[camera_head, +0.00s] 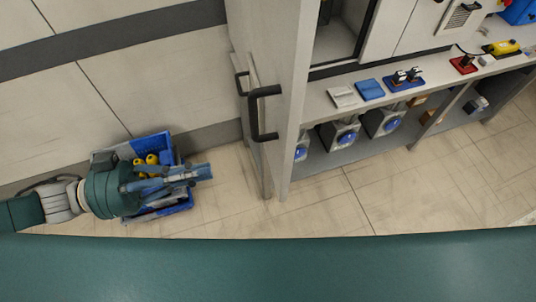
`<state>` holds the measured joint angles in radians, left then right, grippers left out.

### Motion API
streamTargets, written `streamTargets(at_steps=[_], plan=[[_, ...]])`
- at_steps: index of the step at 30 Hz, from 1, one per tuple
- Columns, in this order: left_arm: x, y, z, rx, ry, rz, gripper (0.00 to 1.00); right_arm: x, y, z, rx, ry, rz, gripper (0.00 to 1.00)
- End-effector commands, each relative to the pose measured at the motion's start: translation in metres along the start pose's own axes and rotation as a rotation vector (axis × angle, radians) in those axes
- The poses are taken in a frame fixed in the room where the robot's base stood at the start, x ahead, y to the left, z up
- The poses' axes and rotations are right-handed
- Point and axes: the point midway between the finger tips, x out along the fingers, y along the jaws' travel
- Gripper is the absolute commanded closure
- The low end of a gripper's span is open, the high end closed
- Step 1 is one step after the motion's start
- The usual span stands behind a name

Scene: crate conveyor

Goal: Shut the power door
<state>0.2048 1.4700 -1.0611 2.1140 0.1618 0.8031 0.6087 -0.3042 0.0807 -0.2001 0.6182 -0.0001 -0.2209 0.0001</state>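A tall pale grey door panel (299,75) stands upright in the middle, seen almost edge-on. A black bar handle (264,112) is on its left side. A second, smaller black handle (241,84) shows just behind it to the left. I cannot tell from this view which panel is the power door. My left gripper (205,172) points right over a blue crate, left of the handles and clear of them. Its fingers look close together, but their gap is unclear. My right gripper is not in view.
The blue crate (180,205) with yellow items (151,159) is on the floor under my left arm. A grey bench (322,108) right of the panel carries blue and red items, with machines (341,134) below. Tiled floor (310,212) is clear in front.

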Motion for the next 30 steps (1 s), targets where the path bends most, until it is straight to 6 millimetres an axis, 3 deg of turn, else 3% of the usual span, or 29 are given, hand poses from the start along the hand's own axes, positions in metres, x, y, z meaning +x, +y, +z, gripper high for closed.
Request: streamTargets(at_steps=[18,24,30], plan=[[0.117,-0.001,-0.005,0.004,0.004,-0.001,1.0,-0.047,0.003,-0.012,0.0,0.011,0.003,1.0],[0.132,-0.001,-0.001,0.004,0.001,-0.002,1.0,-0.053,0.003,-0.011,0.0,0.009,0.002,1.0],[0.134,-0.001,0.001,0.005,0.0,-0.002,1.0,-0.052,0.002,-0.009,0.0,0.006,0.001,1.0]])
